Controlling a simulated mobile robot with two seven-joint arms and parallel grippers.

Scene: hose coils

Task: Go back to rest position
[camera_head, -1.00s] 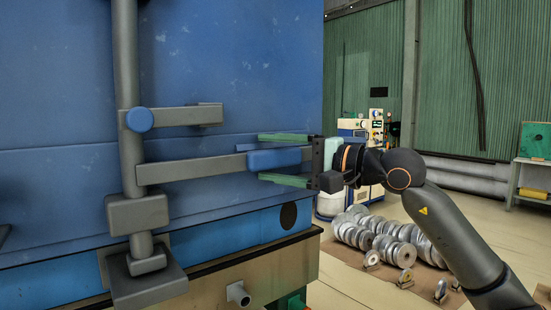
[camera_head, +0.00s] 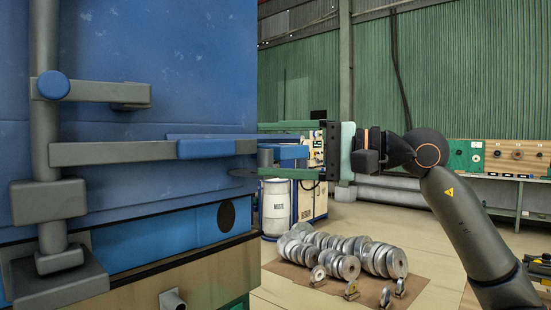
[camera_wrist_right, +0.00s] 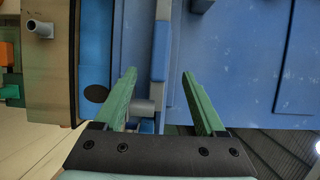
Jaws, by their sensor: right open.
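My right gripper (camera_head: 260,150) is open at the right edge of the blue machine, its two green fingers pointing left. It also shows in the right wrist view (camera_wrist_right: 158,76) with its fingers apart. The grey cylinder also shows between the fingers in the right wrist view (camera_wrist_right: 143,106). My left gripper is not in view.
The blue machine (camera_head: 160,50) fills the left side, with a grey post (camera_head: 46,130) and an upper lever (camera_head: 110,93). Several metal coils (camera_head: 345,258) lie on a floor mat. A white waste drum (camera_head: 275,205) stands behind. A workbench (camera_head: 500,178) is at right.

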